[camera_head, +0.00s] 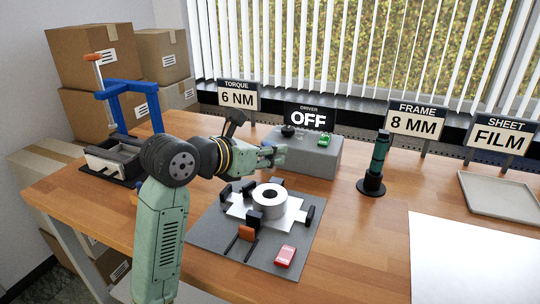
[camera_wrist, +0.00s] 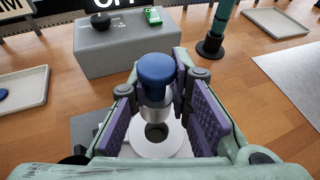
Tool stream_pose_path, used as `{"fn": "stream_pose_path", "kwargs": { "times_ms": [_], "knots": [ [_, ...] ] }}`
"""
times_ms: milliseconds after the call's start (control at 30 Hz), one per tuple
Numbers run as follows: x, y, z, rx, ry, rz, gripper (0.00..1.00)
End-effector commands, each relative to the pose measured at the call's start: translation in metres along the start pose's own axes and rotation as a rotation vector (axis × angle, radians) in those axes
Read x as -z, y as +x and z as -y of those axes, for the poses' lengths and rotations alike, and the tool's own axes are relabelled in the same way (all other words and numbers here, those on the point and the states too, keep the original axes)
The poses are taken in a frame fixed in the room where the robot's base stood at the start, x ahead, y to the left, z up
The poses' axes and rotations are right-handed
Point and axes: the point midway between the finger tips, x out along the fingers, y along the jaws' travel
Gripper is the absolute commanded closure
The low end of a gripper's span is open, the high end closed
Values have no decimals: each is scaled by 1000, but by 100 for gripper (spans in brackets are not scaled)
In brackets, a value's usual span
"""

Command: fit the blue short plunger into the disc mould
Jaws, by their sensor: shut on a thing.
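The blue short plunger (camera_wrist: 156,70) has a round blue cap and a silver metal body. My gripper (camera_wrist: 158,97) is shut on it, with purple finger pads on both sides; it also shows in the head view (camera_head: 272,156). The disc mould (camera_head: 269,201) is a thick pale ring on a white plate. In the wrist view the mould (camera_wrist: 178,145) lies below the plunger, its dark bore partly showing beneath the silver end. The plunger appears above the bore and apart from it.
A red item (camera_head: 285,256) lies in front. A grey driver box (camera_head: 315,158) stands behind, and a dark green tool (camera_head: 380,155) stands upright to the right.

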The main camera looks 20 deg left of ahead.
Motion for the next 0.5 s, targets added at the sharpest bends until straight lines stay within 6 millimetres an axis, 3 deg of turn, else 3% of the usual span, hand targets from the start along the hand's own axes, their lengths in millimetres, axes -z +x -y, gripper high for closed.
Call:
{"fn": "stream_pose_path", "kwargs": {
  "times_ms": [500],
  "knots": [
    [42,16,1,-24,-25,28,100]
  ]
}}
